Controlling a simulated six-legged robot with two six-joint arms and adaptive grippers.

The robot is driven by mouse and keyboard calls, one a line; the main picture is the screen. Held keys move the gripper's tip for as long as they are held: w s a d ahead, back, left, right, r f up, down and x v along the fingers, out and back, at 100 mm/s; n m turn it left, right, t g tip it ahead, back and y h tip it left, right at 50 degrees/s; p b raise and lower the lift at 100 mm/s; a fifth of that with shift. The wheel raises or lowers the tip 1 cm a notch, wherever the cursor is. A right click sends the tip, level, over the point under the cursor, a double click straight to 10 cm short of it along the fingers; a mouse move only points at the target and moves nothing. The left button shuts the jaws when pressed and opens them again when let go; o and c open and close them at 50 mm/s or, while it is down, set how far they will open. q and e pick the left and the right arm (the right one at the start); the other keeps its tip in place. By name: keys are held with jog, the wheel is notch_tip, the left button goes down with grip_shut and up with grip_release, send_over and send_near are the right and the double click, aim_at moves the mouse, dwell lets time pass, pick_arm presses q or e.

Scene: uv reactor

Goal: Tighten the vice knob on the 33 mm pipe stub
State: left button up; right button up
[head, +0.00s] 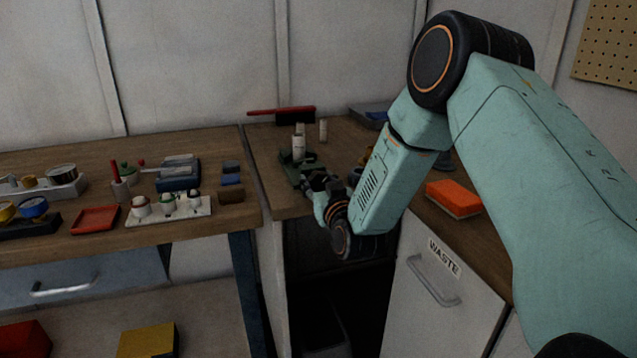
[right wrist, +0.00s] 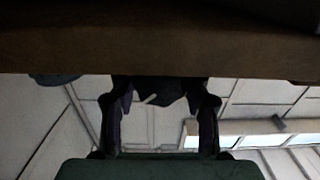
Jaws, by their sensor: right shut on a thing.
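The small green vice (head: 294,172) stands near the front edge of the right-hand bench. A pale upright pipe stub (head: 299,150) stands at it; whether the jaws touch it is too small to tell. My right gripper (head: 318,184) is at the front side of the vice, low by the bench edge. In the right wrist view its two fingers (right wrist: 163,95) are shut on a dark piece (right wrist: 158,88), apparently the vice knob, mostly hidden in the head view. My left gripper is not in view.
Another pale stub (head: 323,130) stands behind the vice, near a red-handled brush (head: 285,112). The bench edge (right wrist: 160,45) crosses the wrist view. A left table holds a red tray (head: 95,220) and several small items.

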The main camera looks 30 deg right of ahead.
jog(key=m+b, duration=0.1)
jog(key=m, duration=0.4)
jog(key=shift+r+m, duration=0.1)
jog(key=shift+m, duration=0.2)
dwell(0.4)
jog(key=o, duration=1.2)
jog(key=shift+c, duration=0.2)
